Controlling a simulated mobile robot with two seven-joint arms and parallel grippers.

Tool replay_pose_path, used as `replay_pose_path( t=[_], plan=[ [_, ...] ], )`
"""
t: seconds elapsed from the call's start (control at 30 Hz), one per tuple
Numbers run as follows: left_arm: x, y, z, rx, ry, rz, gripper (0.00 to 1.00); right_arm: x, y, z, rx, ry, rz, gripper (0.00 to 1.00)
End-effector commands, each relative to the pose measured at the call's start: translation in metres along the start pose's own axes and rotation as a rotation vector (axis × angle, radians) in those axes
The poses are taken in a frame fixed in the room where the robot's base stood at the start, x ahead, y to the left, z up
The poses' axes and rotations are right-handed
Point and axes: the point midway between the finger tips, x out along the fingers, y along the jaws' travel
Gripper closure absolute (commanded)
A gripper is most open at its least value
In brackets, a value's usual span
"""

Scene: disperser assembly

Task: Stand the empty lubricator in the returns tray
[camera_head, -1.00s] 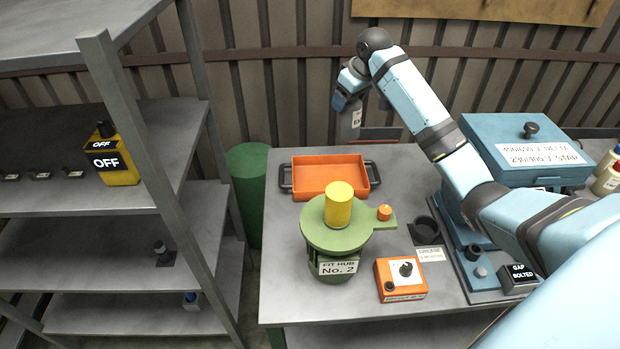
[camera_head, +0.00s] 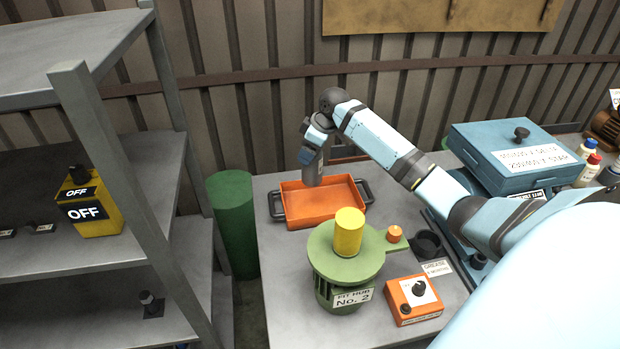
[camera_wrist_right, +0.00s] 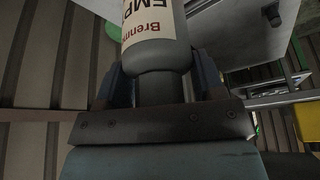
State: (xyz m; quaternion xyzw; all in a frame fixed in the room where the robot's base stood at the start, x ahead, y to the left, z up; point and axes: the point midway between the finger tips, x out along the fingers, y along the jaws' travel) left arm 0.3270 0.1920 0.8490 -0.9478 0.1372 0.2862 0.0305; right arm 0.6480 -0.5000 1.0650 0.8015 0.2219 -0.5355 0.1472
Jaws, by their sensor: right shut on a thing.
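The empty lubricator (camera_head: 313,172) is a grey cylinder. In the right wrist view its white label (camera_wrist_right: 150,18) reads "EMP…" and "Brenn…", with the rest cut off. My right gripper (camera_head: 313,153) is shut around one end of it, and both fingers (camera_wrist_right: 155,90) show beside it in the wrist view. The lubricator hangs roughly upright, its lower end in front of the back part of the orange returns tray (camera_head: 318,222). I cannot tell whether it touches the tray floor. The tray looks otherwise empty. My left gripper is out of view.
The green fit hub No. 2 (camera_head: 340,262) with a yellow cylinder (camera_head: 348,232) stands just in front of the tray. An orange switch box (camera_head: 413,300) and a blue case (camera_head: 512,155) are to the right. A green drum (camera_head: 233,225) and grey shelving (camera_head: 130,180) are left.

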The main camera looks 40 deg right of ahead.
Motion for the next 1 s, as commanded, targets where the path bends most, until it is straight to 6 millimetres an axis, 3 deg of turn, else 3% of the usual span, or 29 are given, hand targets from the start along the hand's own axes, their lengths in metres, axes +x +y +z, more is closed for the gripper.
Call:
replay_pose_path(
  t=[0.2, 0.47, 0.7, 1.0],
  plan=[
    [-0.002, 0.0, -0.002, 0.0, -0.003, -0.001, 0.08, 0.043, 0.0, 0.018, 0.002, 0.0, -0.001, 0.83],
    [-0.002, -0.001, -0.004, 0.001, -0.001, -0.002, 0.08, 0.063, 0.0, 0.026, 0.002, 0.0, 0.0, 0.83],
    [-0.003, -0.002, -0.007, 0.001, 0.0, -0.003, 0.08, 0.093, 0.0, 0.038, 0.002, 0.001, -0.001, 0.83],
    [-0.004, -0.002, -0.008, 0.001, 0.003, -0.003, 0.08, 0.096, 0.001, 0.04, 0.001, 0.001, 0.001, 0.83]
  ],
)
